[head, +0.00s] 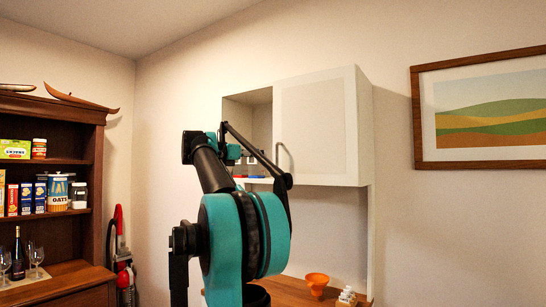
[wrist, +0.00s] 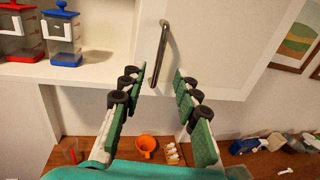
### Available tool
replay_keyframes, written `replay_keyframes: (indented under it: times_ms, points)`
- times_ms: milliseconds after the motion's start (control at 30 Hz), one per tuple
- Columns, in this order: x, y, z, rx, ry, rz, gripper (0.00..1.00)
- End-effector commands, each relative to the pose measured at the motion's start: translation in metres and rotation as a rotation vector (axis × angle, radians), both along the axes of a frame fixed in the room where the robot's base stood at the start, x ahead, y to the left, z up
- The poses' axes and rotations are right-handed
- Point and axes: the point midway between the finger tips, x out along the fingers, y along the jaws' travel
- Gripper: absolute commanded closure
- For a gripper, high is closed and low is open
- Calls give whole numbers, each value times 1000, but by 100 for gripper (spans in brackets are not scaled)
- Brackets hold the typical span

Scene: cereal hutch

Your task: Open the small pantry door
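The small pantry door (head: 315,115) is a white panel on the right of a white wall cabinet, and it looks closed. In the wrist view the door (wrist: 215,45) fills the upper middle. Its metal bar handle (wrist: 161,50) stands near its left edge, slightly tilted in the picture; the handle also shows in the head view (head: 281,155). My gripper (wrist: 159,73) is open, with a finger on each side of the handle's lower end in the picture. I cannot tell whether the handle lies between the fingers in depth. In the head view my arm mostly hides the gripper.
The cabinet's left bay is open and holds a red-lidded container (wrist: 17,28) and a blue-lidded one (wrist: 62,35). A dark wooden hutch (head: 70,152) with groceries is at left.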

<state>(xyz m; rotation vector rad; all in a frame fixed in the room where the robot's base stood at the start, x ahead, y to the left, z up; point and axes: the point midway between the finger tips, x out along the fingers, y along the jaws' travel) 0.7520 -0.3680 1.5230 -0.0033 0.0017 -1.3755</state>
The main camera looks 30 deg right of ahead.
Motion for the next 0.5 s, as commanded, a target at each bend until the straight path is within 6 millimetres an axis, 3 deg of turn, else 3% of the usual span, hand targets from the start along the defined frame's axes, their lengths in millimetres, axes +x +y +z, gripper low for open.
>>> replay_keyframes:
  times_ms: [300, 500]
  points:
    - [12, -61, 0, 1, -1, -2, 68]
    - [17, -85, 0, 1, -1, -1, 68]
